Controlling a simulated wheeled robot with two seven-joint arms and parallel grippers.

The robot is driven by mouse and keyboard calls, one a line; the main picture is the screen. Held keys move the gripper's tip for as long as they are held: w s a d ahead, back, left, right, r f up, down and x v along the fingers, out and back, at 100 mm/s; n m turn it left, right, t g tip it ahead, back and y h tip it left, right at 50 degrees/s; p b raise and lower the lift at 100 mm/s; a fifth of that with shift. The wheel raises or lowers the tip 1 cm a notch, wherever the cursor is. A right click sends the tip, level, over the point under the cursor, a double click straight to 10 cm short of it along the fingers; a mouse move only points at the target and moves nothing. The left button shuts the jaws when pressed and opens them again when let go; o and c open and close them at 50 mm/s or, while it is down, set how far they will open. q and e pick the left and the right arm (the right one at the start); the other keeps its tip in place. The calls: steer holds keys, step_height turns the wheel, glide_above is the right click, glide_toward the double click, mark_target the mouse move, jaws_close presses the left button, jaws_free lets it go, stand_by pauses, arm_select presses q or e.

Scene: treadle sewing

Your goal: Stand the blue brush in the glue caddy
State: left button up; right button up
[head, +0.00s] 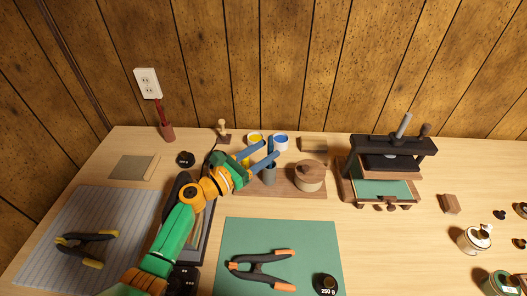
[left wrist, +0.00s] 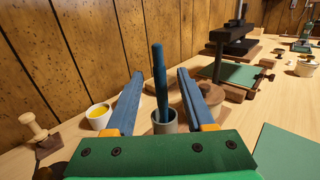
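The blue brush (left wrist: 160,80) stands nearly upright in the left wrist view, its lower end inside a grey cup (left wrist: 165,122). In the head view the grey cup (head: 269,175) is on a wooden board (head: 285,190), which looks like the glue caddy, beside a round lidded wooden pot (head: 308,175). My left gripper (head: 268,151) is open at the cup. In the left wrist view its two blue fingers (left wrist: 160,73) are on either side of the brush, with a gap on both sides. The brush's bottom is hidden in the cup. My right gripper is not in view.
White pots of yellow (head: 255,138) and blue (head: 281,142) stand behind the cup. A black press (head: 392,165) is to the right. A green mat (head: 245,238) with a clamp (head: 262,269) lies in front. A wooden-handled stamp (head: 223,131) stands at back left.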

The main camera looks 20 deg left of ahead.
arm_select(q)
steer(key=s+d+r+p, duration=0.3)
steer(key=s+r+p, duration=0.7)
steer(key=s+r, duration=0.3)
steer(key=shift+s+p, duration=0.3)
steer(key=shift+s, duration=0.05)
steer(key=shift+d, duration=0.1)
stand_by(0.3)
